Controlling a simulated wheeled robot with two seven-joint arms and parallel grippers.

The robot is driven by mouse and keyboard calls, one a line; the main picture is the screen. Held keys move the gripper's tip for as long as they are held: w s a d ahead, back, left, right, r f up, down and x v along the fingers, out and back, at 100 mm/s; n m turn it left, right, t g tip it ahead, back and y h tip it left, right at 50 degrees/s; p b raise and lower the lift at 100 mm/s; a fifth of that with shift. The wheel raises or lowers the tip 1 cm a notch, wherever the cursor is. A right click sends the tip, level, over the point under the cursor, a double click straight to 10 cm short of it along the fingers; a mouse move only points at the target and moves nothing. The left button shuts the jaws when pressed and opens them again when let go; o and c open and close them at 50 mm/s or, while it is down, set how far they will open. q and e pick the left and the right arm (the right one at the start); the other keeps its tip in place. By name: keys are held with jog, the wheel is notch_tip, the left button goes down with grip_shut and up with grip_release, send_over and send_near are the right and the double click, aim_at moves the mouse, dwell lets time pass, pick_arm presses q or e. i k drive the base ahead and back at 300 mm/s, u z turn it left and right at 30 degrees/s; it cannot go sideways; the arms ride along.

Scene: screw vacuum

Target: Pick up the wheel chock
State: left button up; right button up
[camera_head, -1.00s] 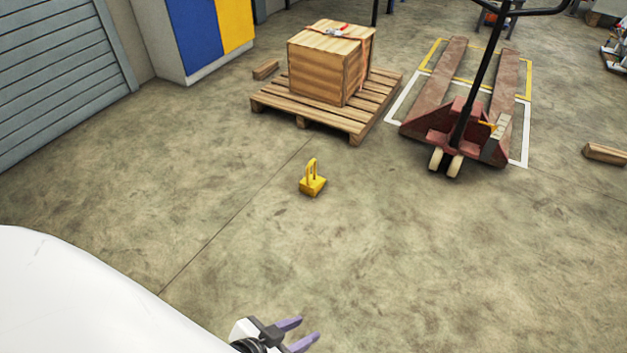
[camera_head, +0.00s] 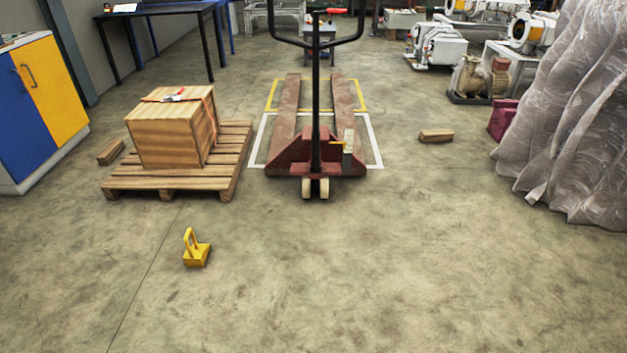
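A yellow wheel chock (camera_head: 196,254) with an upright loop handle sits on the concrete floor, left of the middle of the head view. It stands in front of the wooden pallet, with bare floor around it. Neither of my grippers shows in the head view now.
A wooden crate (camera_head: 173,138) stands on a pallet (camera_head: 135,183) at the left. A red pallet jack (camera_head: 290,155) with a tall black handle stands in the middle. A wood block (camera_head: 436,136) and a plastic-draped object (camera_head: 575,125) are at the right. The near floor is clear.

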aim_at(196, 256)
jog(key=k, duration=0.35)
jog(key=u, duration=1.7)
jog(key=i, duration=1.55)
jog(key=z, duration=0.25)
jog(key=i, duration=1.2)
jog(key=z, duration=1.6)
jog(key=k, duration=0.4)
jog(key=u, duration=0.8)
jog(key=i, duration=1.3)
jog(key=z, duration=0.25)
